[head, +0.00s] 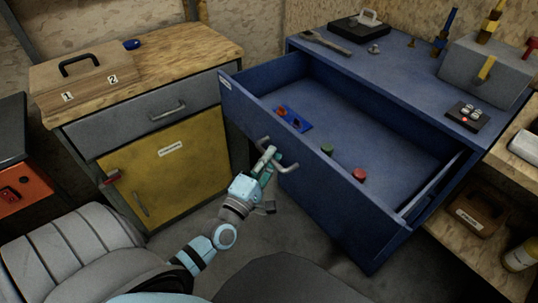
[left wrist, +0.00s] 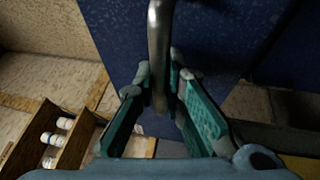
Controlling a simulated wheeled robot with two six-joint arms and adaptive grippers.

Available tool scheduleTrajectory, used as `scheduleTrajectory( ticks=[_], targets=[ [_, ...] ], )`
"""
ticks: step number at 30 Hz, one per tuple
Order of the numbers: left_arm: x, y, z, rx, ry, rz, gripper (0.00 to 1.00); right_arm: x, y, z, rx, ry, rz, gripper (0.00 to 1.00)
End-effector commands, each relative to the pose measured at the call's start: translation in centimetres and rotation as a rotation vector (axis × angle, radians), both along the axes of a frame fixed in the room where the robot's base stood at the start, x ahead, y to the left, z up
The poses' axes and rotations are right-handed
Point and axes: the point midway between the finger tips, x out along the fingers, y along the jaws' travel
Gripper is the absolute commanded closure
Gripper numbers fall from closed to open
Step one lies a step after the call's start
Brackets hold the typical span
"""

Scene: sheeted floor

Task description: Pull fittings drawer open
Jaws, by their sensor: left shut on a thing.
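The blue fittings drawer (head: 350,140) stands well out of the blue cabinet, with its inside in view. My left gripper (head: 268,158) is shut on the grey drawer handle (head: 287,167) at the drawer's front. In the left wrist view the handle (left wrist: 158,50) runs between my green fingers (left wrist: 162,95), against the dark blue drawer front (left wrist: 215,35). Inside the drawer lie a blue tray with red parts (head: 293,119), a green round piece (head: 327,149) and a red round piece (head: 359,174). My right gripper is not in view.
On the blue cabinet top (head: 400,75) are a wrench (head: 325,42), a grey block with tools (head: 487,72) and a switch box (head: 468,116). A yellow-doored cabinet (head: 165,165) stands at the left, its wooden top holding a wooden box (head: 85,80). Grey floor lies below the drawer.

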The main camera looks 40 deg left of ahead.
Motion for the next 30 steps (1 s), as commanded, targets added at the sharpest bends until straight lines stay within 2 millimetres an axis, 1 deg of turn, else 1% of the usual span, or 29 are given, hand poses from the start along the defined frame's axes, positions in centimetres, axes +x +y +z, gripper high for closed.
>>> scheduleTrajectory(
  ticks=[5,6,8,9,10,16,20,23,26,30],
  targets=[
    [0.0,0.0,-0.1,0.001,0.003,0.001,1.0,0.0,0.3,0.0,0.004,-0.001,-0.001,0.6],
    [0.0,0.0,-0.1,0.001,0.003,0.001,0.86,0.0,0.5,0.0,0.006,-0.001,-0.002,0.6],
    [0.0,0.0,-0.1,0.001,0.003,0.001,0.77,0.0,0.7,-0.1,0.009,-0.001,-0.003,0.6],
    [0.0,0.0,-0.1,0.001,0.002,0.001,0.71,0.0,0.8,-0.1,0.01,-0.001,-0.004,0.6],
    [0.0,0.0,-0.1,0.001,0.002,0.001,0.69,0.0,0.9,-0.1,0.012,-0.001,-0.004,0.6],
    [0.1,0.0,-0.1,0.0,0.001,0.0,0.69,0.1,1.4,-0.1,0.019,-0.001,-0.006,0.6],
    [-0.3,-0.1,-0.2,0.001,0.002,-0.001,0.69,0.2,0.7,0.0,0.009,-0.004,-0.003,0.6],
    [-1.8,-0.2,-0.6,0.002,0.005,0.0,0.69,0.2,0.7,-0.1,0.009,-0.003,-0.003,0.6],
    [-4.3,-0.5,-1.0,0.0,0.007,0.0,0.69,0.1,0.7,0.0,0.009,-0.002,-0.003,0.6],
    [-8.2,-0.9,-1.7,-0.001,0.006,0.0,0.69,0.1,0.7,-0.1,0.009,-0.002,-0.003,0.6]
  ],
)
